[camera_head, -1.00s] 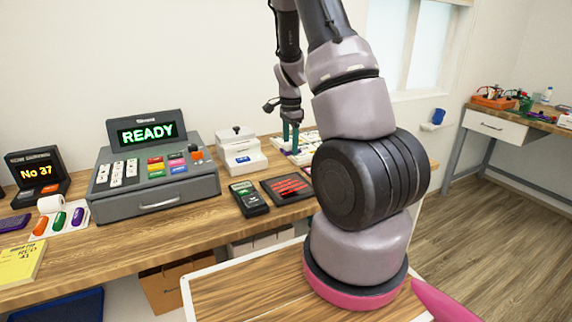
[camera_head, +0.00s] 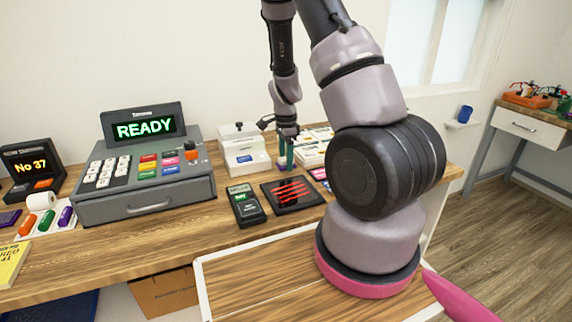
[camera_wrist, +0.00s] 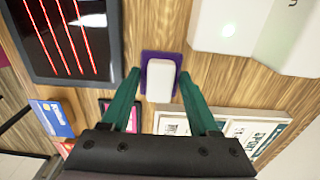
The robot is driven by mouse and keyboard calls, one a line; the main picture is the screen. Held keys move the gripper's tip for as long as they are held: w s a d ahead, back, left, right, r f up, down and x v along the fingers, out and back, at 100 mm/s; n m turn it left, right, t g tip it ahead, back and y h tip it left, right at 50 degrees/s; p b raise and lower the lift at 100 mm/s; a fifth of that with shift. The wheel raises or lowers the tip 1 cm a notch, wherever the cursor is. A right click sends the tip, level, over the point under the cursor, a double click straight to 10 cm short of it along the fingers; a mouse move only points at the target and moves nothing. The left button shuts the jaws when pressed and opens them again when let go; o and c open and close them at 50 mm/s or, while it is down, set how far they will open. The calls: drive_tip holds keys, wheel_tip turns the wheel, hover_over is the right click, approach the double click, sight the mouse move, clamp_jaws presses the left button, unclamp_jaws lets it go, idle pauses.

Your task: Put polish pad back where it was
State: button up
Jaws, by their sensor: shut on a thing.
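The polish pad (camera_wrist: 160,80) appears to be the small white block on a purple base, centred between my fingertips in the wrist view. My gripper (camera_wrist: 160,78) is shut on it, with one green finger at each side. In the head view my gripper (camera_head: 286,163) is low over the wooden counter, behind the black panel with red lines. The pad is too small there to make out clearly. I cannot tell whether its base touches the counter.
The black panel (camera_head: 292,195) and a handheld meter (camera_head: 246,205) lie in front of my gripper. A white device (camera_head: 243,150) stands left of it, a grey register (camera_head: 145,180) farther left. Boxes and cards (camera_head: 312,150) lie close to the right. Bare wood surrounds the pad.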

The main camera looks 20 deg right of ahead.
drive_tip(key=shift+f, duration=0.9)
drive_tip(key=shift+f, duration=0.1)
drive_tip(key=o, duration=1.3)
wheel_tip(320, 180, up, 12)
drive_tip(key=s+a+r+n+t, duration=0.2)
drive_tip(key=s+r+n, duration=0.2)
drive_tip(key=s+r, duration=0.3)
drive_tip(key=s+a+r+n+t+y, duration=0.1)
drive_tip(key=s+r+n, duration=0.4)
drive_tip(key=r, duration=0.6)
drive_tip(key=s+a+r+n+t+y, duration=0.1)
drive_tip(key=s+a+r+n+t, duration=0.3)
drive_tip(key=s+r, duration=0.4)
drive_tip(key=shift+s+a+r+n, duration=0.4)
drive_tip(key=shift+a+r+n, duration=0.1)
drive_tip(key=shift+r, duration=0.25)
